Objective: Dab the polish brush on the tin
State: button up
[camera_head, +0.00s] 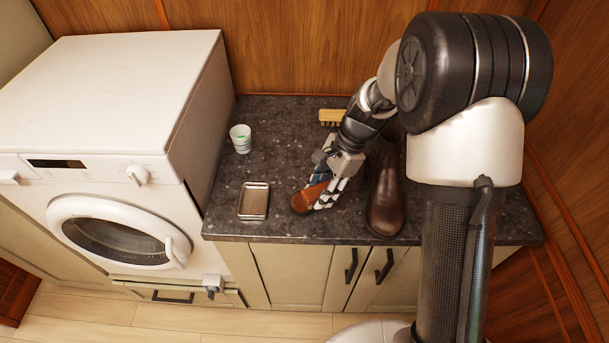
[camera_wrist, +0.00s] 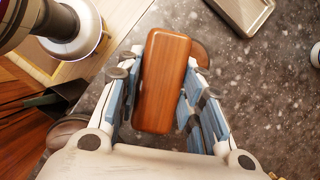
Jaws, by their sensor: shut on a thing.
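My gripper (camera_head: 322,192) is shut on a block-shaped brush with a reddish-brown wooden back (camera_head: 312,192). In the wrist view the wooden back (camera_wrist: 162,80) lies between the two fingers (camera_wrist: 160,95); its underside is hidden. A darker brown rounded part (camera_wrist: 200,54) shows behind it; I cannot tell whether it belongs to the brush. The open, shallow metal tin (camera_head: 254,215) lies on the counter, left of my gripper and apart from the brush. Its edge shows at the top of the wrist view (camera_wrist: 262,22).
A brown leather shoe (camera_head: 386,205) stands just right of my gripper on the dark speckled counter (camera_head: 280,130). A white cup (camera_head: 240,140) stands behind the tin. A yellow-backed brush (camera_head: 330,115) lies at the back. A white washing machine (camera_head: 120,85) borders the counter's left side.

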aim_at(299, 198)
jog(key=w+a+r+m+t, duration=0.25)
jog(key=a+m+t, duration=0.25)
jog(key=m, duration=0.9)
jog(key=shift+h, duration=0.5)
jog(key=f+b, duration=0.6)
jog(key=shift+w+d+f+b, duration=0.2)
jog(key=shift+f+b, duration=0.1)
jog(key=shift+b, duration=0.05)
jog(key=shift+f, duration=0.55)
dwell(0.9)
jog(key=shift+r, duration=0.1)
notch_tip(299, 198, up, 7)
jog(key=p, duration=0.7)
jog(key=shift+p, duration=0.4)
dwell(0.5)
